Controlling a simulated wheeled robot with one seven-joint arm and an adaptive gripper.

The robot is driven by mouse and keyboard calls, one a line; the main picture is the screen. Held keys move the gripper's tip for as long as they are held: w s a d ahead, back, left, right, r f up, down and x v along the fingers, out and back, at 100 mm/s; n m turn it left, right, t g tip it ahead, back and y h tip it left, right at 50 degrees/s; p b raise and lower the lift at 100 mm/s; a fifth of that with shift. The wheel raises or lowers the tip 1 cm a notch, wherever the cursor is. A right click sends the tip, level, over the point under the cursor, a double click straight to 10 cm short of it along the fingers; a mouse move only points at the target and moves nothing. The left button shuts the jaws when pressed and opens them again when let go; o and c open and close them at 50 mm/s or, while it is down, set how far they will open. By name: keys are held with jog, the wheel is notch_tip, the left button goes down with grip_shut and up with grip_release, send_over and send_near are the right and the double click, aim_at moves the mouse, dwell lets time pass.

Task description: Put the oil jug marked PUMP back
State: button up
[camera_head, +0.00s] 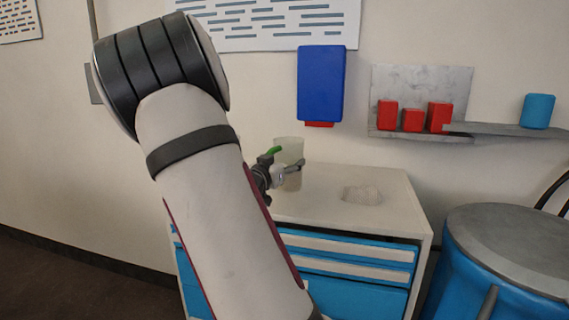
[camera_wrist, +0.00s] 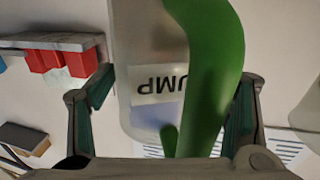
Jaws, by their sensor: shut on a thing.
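The oil jug (camera_head: 291,152) is a pale translucent vessel with a green handle, at the back of the cabinet top in the head view. The wrist view is upside down and shows the jug (camera_wrist: 146,50) close up, with a label reading PUMP and the green handle (camera_wrist: 215,75) towards me. My gripper (camera_head: 283,170) is shut on the jug, its fingers on either side of the handle in the wrist view (camera_wrist: 177,88). I cannot tell whether the jug's base touches the cabinet top. My arm hides part of the cabinet.
The white cabinet (camera_head: 320,208) has blue drawers. A pale, low, irregular item (camera_head: 362,195) lies on its right half. A blue wall box (camera_head: 321,84) hangs above. Red containers (camera_head: 412,120) and a blue one (camera_head: 537,111) sit on a shelf. A blue drum (camera_head: 510,245) stands right.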

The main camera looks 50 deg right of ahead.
jog(key=shift+f, duration=0.1)
jog(key=o, duration=1.3)
jog(key=shift+c, duration=0.2)
jog(key=a, duration=0.4)
jog(key=s+a+p, duration=0.1)
jog(key=a, duration=0.2)
jog(key=s+a+p, duration=0.1)
jog(key=a, duration=0.3)
jog(key=shift+s+a, duration=0.2)
jog(key=shift+a, duration=0.15)
jog(key=shift+w+a, duration=0.1)
